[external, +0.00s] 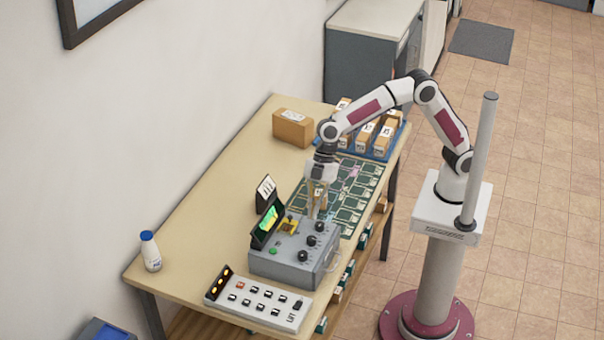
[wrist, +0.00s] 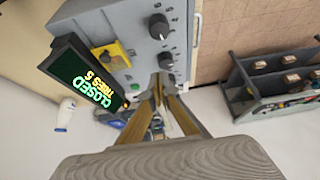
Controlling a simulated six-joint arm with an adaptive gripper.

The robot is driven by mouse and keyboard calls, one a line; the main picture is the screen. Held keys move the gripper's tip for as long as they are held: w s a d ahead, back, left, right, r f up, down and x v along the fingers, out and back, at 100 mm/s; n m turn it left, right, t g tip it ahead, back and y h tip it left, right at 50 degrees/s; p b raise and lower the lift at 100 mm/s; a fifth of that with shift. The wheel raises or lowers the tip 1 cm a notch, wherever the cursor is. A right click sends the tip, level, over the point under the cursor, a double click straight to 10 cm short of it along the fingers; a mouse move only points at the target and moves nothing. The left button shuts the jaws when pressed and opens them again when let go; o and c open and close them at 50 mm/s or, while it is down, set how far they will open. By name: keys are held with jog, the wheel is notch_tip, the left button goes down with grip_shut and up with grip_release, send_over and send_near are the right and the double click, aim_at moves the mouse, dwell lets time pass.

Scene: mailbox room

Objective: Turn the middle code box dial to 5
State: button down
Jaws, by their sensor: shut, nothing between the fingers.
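The grey code box (external: 285,262) stands on the table with three black dials along its right side. The middle dial (external: 311,241) sits between the far dial (external: 320,226) and the near dial (external: 302,255). In the wrist view the middle dial (wrist: 166,61) appears just beyond my fingertips and the far dial (wrist: 158,27) above it; the near dial seems hidden behind the fingers. My gripper (external: 316,213) is shut and empty, pointing down over the far end of the box. Contact with a dial cannot be told. The dial settings are too small to read surely.
The box's screen (wrist: 85,80) reads "CLOSED" and "TRIES 5". A yellow part (wrist: 111,56) and green button (wrist: 107,86) are beside the dials.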

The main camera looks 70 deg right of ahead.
aim_at(312, 241)
jog(key=shift+s, duration=0.1)
jog(key=shift+s+a+r, duration=0.1)
jog(key=shift+s+r, duration=0.15)
jog(key=shift+s, duration=0.35)
jog(key=shift+s+a+r, duration=0.1)
jog(key=shift+s+r, duration=0.15)
jog(key=shift+s, duration=0.35)
jog(key=shift+f, duration=0.15)
jog(key=shift+f, duration=3.35)
jog(key=shift+w+a, duration=0.1)
jog(key=shift+a, duration=0.1)
jog(key=shift+w+d, duration=0.15)
jog(key=shift+w, duration=0.55)
jog(key=shift+w+a+r, duration=0.1)
jog(key=shift+w+a, duration=0.15)
jog(key=shift+w, duration=0.1)
